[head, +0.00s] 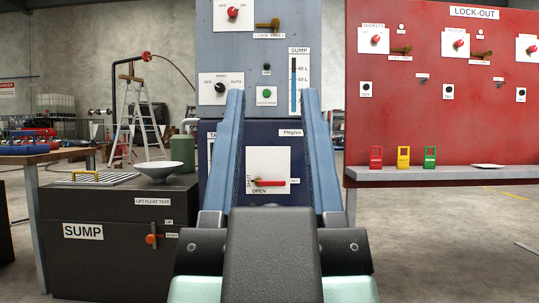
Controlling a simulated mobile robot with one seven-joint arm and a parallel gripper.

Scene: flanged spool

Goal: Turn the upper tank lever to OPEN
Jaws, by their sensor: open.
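A lever with a red bar (271,183) sits on a white plate (270,160) on the dark blue front of the central cabinet. The bar lies about level, with a brass-coloured end at its left beside the word SHUT. The word OPEN is printed below it. A label at the upper left, starting "TA", is partly hidden by my left finger. My gripper (272,98) is open and empty, its two long blue fingers framing the plate in the picture. I see no contact with the lever; how far the fingertips are from it I cannot tell.
Above is a grey panel (260,45) with knobs and a SUMP gauge (298,83). A dark SUMP box (115,270) with a bowl (159,171) stands left. A red LOCK-OUT board (440,110) with a grey shelf (440,176) stands right. Floor at lower right is mostly clear.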

